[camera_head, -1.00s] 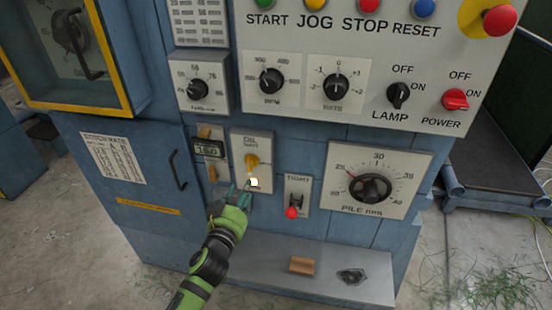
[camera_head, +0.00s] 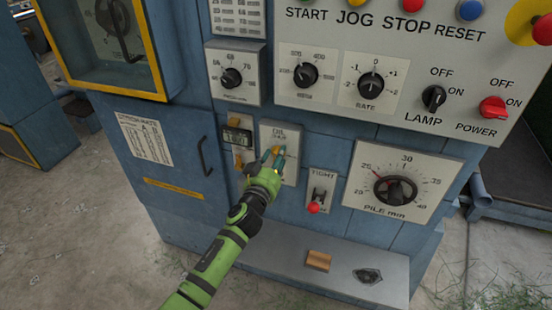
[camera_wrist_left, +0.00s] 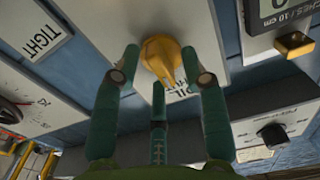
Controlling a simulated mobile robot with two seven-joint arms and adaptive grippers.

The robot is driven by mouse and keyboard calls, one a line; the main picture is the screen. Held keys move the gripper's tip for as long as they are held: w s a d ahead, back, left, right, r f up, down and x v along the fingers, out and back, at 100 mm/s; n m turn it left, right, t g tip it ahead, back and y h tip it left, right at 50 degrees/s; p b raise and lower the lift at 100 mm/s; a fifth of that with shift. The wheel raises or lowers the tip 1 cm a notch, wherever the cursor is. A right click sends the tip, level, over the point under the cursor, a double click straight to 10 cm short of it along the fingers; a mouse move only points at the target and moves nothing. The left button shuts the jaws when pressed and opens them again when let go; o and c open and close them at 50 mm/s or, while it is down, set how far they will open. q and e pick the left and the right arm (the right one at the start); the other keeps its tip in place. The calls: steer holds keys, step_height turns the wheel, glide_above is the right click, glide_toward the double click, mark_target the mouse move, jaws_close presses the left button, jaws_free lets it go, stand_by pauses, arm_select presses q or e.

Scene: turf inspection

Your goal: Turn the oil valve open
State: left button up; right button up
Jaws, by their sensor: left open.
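The oil valve is a yellow knob (camera_wrist_left: 160,54) on a pale plate (camera_head: 290,171) on the blue cabinet front. In the head view my left gripper (camera_head: 271,160) hides most of it. In the left wrist view the open teal fingers of the gripper (camera_wrist_left: 163,76) reach up on both sides of the knob, with visible gaps. The knob's pointer aims down in that view, toward a partly hidden label. Whether any finger touches the knob I cannot tell. My right gripper is out of view.
A digital counter (camera_head: 237,137) sits close left of the valve plate. A TIGHT switch (camera_head: 318,198) with a red tip is at its right. A pile dial (camera_head: 395,190) is further right. A grey ledge (camera_head: 280,257) holding a wooden block (camera_head: 319,260) juts out below.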

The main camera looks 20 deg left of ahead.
arm_select(q)
jaws_close()
steer(key=shift+m, duration=0.4)
steer(key=m, duration=1.1)
steer(key=m+b, duration=0.1)
steer(key=m, duration=0.5)
steer(key=shift+f, duration=0.4)
